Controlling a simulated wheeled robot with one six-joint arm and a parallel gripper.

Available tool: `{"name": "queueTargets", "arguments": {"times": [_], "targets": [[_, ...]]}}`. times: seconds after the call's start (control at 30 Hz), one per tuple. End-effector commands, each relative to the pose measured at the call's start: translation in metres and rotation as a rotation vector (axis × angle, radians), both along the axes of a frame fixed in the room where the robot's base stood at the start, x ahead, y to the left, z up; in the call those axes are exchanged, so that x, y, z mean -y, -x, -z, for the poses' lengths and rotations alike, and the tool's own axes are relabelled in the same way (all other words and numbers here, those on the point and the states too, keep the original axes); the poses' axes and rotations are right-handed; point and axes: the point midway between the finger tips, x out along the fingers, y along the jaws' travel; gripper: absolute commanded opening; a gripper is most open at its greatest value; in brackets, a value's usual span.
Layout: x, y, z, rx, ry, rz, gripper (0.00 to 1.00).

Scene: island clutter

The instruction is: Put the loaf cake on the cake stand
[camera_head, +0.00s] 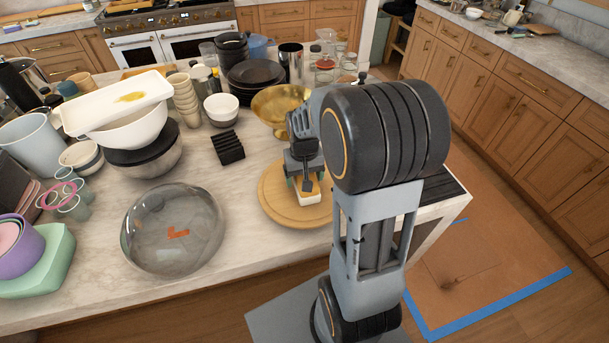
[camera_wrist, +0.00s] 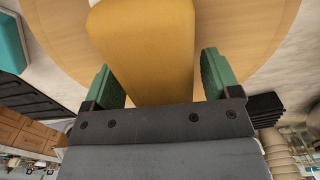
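The loaf cake (camera_head: 308,196), yellow-brown on top with a pale side, lies on a round wooden board or stand (camera_head: 275,205) near the counter's front edge. The wrist view shows the cake (camera_wrist: 150,40) large, over the round wood (camera_wrist: 240,30). My gripper (camera_head: 305,181) points down at the cake. In the wrist view, its green fingers (camera_wrist: 157,72) stand apart on either side of the cake, with a narrow gap at the right finger; left contact is unclear. I cannot tell whether the round wood is the cake stand.
A large glass dome (camera_head: 150,228) with something orange showing through stands left of the board. A gold bowl (camera_head: 272,103) is behind it, and a black slotted block (camera_head: 228,147) is back left. Bowls, cups and dishes crowd the left and back. Some counter is bare between dome and board.

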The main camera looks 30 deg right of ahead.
Motion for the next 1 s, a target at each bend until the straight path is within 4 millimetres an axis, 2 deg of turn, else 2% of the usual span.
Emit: {"name": "queueTargets", "arguments": {"times": [0.27,0.4,0.8,1.0], "targets": [[0.0,0.0,-0.001,0.0,0.0,0.0,0.87],[0.0,0.0,-0.01,0.002,0.0,0.0,0.87],[0.0,-0.001,-0.083,0.005,0.001,0.0,0.87],[0.0,-0.001,-0.11,0.002,0.0,0.0,0.87]]}}
